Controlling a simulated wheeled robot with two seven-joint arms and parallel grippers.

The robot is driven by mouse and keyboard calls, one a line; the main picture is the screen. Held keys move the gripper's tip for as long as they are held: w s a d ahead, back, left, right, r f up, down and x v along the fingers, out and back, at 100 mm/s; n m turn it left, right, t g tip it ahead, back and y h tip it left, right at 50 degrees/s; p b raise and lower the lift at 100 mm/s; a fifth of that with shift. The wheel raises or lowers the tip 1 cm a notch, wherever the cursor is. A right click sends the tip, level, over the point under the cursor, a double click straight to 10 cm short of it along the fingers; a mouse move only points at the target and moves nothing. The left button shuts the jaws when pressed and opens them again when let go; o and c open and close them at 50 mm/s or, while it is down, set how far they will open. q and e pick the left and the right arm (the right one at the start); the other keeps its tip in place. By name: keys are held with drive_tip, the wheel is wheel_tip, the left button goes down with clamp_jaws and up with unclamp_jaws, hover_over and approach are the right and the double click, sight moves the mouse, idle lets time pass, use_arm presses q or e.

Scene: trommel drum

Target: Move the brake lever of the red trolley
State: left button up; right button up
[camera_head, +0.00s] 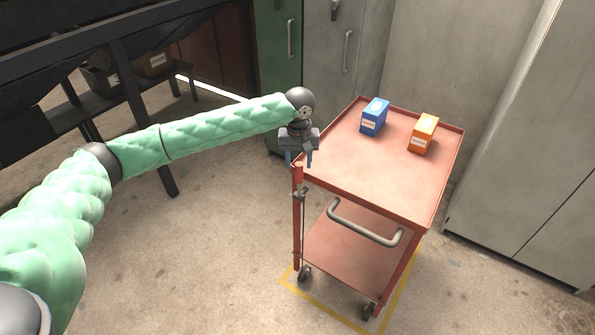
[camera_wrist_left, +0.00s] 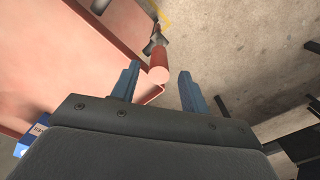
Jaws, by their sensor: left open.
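The red trolley (camera_head: 375,160) stands on the floor, with an upper tray, a lower shelf and wheels. In the left wrist view, a red round-ended grip (camera_wrist_left: 158,74), apparently the brake lever, sticks up beside the trolley's corner (camera_wrist_left: 120,60). My left gripper (camera_head: 299,160) is at the trolley's near left corner, pointing down. Its two blue-grey fingers are open, and the red grip appears between the fingertips (camera_wrist_left: 160,82) in the wrist view. I cannot tell whether they touch it. In the head view the gripper hides most of the grip. My right gripper is not in view.
A blue box (camera_head: 374,117) and an orange box (camera_head: 423,134) stand on the upper tray. A grey push handle (camera_head: 365,222) is on the near side. Yellow floor lines (camera_head: 330,313) run around the wheels. Cabinets (camera_head: 530,150) stand right and behind.

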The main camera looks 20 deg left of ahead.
sight(299, 171)
use_arm(q)
drive_tip(key=shift+f+p, duration=0.55)
drive_tip(key=shift+f, duration=1.85)
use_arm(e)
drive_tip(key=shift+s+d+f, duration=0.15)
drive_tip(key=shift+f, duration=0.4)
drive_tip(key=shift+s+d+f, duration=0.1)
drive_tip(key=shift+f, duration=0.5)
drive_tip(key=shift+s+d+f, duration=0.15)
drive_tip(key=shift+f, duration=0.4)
use_arm(q)
clamp_jaws()
